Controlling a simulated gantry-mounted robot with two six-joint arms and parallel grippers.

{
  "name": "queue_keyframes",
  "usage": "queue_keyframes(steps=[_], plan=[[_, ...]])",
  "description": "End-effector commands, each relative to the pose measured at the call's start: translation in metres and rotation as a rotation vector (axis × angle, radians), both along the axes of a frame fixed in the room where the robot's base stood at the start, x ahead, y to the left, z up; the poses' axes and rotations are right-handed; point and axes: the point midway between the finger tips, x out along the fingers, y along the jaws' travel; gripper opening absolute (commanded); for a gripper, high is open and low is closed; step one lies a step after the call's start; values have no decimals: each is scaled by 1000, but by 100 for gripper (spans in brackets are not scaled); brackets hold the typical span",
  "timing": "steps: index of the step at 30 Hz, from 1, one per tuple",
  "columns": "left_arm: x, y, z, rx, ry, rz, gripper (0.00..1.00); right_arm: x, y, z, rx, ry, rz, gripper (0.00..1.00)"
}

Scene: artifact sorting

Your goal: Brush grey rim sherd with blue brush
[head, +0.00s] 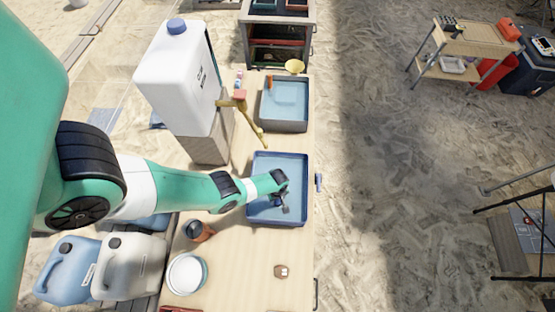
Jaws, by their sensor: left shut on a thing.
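My left gripper (281,190) reaches in from the left over the blue tray (300,163) in the middle of the table. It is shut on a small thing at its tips. That thing is partly hidden by the fingers and too small to name surely. A small greyish piece (285,209) shows just below the fingertips, over the tray floor; I cannot tell whether it is held or lies in the tray. I cannot surely pick out the grey rim sherd or the blue brush. My right gripper is not in view.
A grey-blue basin (286,104) stands behind the tray. A white water container with a brass tap (242,104) stands at the left. A brown piece (281,271) and a white bowl (187,274) are in front.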

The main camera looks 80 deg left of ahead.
Motion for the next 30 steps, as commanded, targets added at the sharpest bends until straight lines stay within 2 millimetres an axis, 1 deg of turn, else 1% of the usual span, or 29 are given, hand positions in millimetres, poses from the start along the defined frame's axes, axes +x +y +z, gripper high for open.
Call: queue_keyframes(steps=[13, 30], plan=[[0, 0, 0, 0, 0, 0, 0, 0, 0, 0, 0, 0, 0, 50], [0, 0, -8, 0, 0, 0, 0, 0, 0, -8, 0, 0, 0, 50]])
